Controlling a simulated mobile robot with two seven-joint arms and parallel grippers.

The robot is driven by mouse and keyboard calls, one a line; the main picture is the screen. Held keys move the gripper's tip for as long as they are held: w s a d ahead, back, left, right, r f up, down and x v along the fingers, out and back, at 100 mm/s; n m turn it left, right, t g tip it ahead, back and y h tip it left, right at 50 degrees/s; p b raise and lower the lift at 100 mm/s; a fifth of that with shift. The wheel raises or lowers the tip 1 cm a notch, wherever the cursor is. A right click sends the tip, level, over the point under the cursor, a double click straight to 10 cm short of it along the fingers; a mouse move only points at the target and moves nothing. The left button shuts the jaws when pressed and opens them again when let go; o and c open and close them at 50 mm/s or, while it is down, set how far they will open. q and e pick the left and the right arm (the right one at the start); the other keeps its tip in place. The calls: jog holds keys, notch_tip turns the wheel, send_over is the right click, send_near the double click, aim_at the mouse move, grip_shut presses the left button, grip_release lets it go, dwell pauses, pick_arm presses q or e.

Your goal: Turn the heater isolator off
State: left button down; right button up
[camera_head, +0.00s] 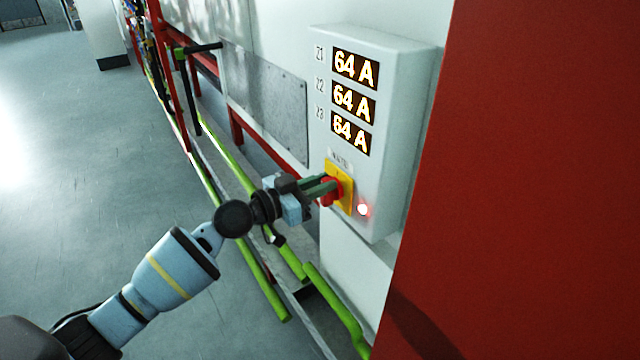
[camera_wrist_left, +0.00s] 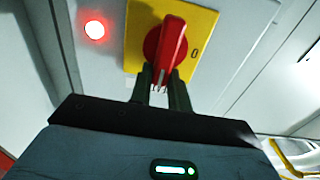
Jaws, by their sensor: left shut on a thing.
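The heater isolator is a red rotary knob (camera_head: 332,189) on a yellow plate (camera_head: 345,178), low on the front of a pale grey control box (camera_head: 397,65). My left gripper (camera_head: 328,188) reaches it from the left, its fingers shut on the knob's handle. In the left wrist view the red knob (camera_wrist_left: 168,45) stands between the fingertips (camera_wrist_left: 163,82) of that gripper. A black "0" is printed on the yellow plate (camera_wrist_left: 201,28) to the right of the knob there, and the handle lies roughly upright, not pointing at it. My right gripper is not in view.
Three displays (camera_head: 355,101) on the box each read 64 A. A red lamp (camera_head: 363,210) glows beside the plate, also in the left wrist view (camera_wrist_left: 95,30). A large red panel (camera_head: 530,150) stands at the right. Green rails (camera_head: 335,305) run below; open floor (camera_head: 90,200) lies left.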

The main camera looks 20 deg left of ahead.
pick_arm(q)
jog(key=shift+n, duration=0.4)
jog(key=n, duration=0.2)
jog(key=a+n+b, duration=0.1)
jog(key=n, duration=0.2)
jog(key=w+n, duration=0.1)
jog(key=n, duration=0.2)
jog(key=shift+w+a+f, duration=0.1)
jog(key=shift+a+f, duration=0.15)
jog(key=shift+f, duration=0.15)
jog(key=shift+w+a+f+n+p, duration=0.15)
jog(key=shift+f+n, duration=0.15)
jog(key=shift+n, duration=1.25)
jog(key=shift+a+f+n+p, duration=0.1)
jog(key=shift+f+n, duration=0.25)
jog(key=shift+n, duration=1.15)
jog(key=shift+w+a+f+n+p, duration=0.15)
jog(key=shift+f+n, duration=0.15)
jog(key=shift+n, duration=1.25)
jog(key=c, duration=1.3)
grip_release()
